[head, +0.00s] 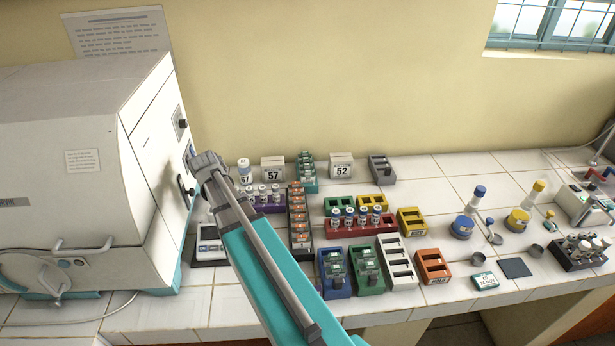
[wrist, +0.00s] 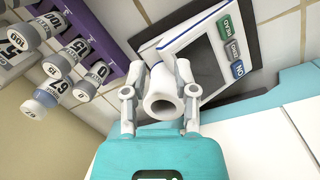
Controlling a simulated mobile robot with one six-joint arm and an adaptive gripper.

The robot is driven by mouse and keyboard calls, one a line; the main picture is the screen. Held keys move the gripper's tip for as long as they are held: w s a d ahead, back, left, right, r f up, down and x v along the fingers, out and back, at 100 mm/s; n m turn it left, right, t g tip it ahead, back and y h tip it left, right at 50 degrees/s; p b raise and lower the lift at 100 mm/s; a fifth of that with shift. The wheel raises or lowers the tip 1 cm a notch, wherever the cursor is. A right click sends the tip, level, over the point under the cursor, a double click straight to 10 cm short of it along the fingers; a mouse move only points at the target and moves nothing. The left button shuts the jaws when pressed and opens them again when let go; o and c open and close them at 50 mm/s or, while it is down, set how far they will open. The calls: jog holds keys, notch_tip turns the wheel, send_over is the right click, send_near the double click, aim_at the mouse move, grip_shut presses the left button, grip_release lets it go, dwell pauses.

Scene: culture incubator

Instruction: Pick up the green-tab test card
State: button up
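My gripper (head: 207,163) is raised beside the incubator's front, left of the racks. In the wrist view its two white fingers (wrist: 160,92) stand apart. Small cards with green parts stand in a blue rack (head: 336,292) and a green rack (head: 367,286). More greenish cards are in a teal rack (head: 308,188) at the back. Cards with orange labels fill a dark rack (head: 302,252). The frames are too coarse to single out the green-tab test card.
The white incubator (head: 80,150) stands at left. A reader with a screen (head: 210,246) sits below my gripper; it also shows in the wrist view (wrist: 200,55). A purple vial rack (head: 268,208) is close by. The tiled counter's back right (head: 440,180) is clear.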

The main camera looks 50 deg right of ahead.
aim_at(307, 171)
jog(key=w+d+r+n+p, duration=0.1)
jog(key=d, duration=0.4)
jog(key=w+d+r+n, duration=0.1)
jog(key=d, duration=0.4)
jog(key=w+d+r+g+h+p, duration=0.1)
jog(key=d+r, duration=0.1)
jog(key=d, duration=0.3)
jog(key=shift+d+n+p, duration=0.25)
jog(key=shift+n+p, duration=0.1)
jog(key=shift+n, duration=0.05)
jog(key=s+d+r+n+g+p, duration=0.1)
jog(key=d+r+n+p, duration=0.1)
jog(key=d, duration=1.3)
jog(key=shift+s+r+n+h, duration=0.3)
jog(key=shift+r+n, duration=0.15)
jog(key=shift+n, duration=0.05)
jog(key=shift+d+f, duration=0.1)
jog(key=b+x, duration=0.7)
jog(key=x, duration=0.1)
jog(key=shift+s+d+f+b, duration=0.1)
jog(key=shift+s+f+b, duration=0.1)
jog(key=shift+b, duration=0.15)
jog(key=shift+f, duration=0.15)
jog(key=b+x, duration=0.3)
jog(key=shift+w, duration=0.15)
jog(key=shift+b+x, duration=0.95)
jog(key=shift+x, duration=0.05)
